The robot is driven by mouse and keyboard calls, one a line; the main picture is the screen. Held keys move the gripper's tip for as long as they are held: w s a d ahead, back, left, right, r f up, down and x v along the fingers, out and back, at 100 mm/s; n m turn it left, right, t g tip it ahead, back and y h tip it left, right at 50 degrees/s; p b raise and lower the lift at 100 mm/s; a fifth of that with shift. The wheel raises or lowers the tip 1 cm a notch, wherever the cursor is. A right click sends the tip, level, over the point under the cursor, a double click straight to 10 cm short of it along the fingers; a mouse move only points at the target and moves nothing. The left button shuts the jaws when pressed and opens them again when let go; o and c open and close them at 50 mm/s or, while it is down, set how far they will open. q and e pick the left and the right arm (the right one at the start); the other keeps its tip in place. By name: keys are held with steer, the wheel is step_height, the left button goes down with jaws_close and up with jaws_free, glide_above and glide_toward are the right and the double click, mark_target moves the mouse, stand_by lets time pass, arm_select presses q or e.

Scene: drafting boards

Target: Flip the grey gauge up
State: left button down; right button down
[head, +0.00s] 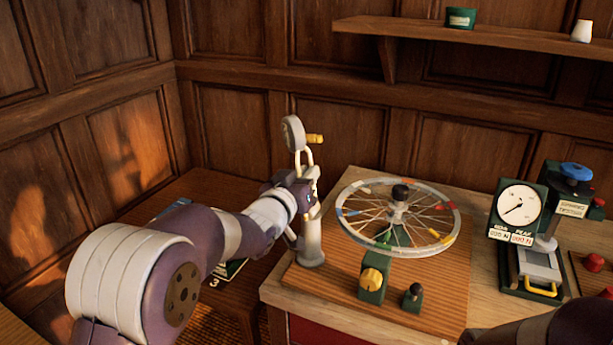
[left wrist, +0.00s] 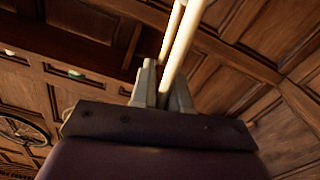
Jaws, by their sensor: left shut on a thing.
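The grey gauge (head: 293,133) is a round disc with a yellow knob (head: 315,138) at its side. It stands raised, turned partly edge-on, above cream rods (head: 305,160) over a light grey post (head: 312,240). My left gripper (head: 306,177) is shut on the cream rods just below the gauge. In the left wrist view the rods (left wrist: 177,50) run up from between the fingers of my left gripper (left wrist: 163,88). The gauge's disc is outside that view. My right gripper is out of view.
A spoked wheel (head: 400,216) stands on the wooden board (head: 335,285) right of the post. A yellow-knobbed green block (head: 372,283) sits in front. A dial tester (head: 518,208) stands at right. A shelf (head: 480,37) runs along the back wall.

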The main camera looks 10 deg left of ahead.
arm_select(q)
steer(key=shift+f, duration=0.2)
steer(key=c, duration=1.1)
jaws_free()
steer(key=shift+r, duration=0.1)
steer(key=b+v, duration=0.1)
steer(key=v, duration=1.1)
steer(key=shift+s+a, duration=0.15)
steer(key=shift+s, duration=0.15)
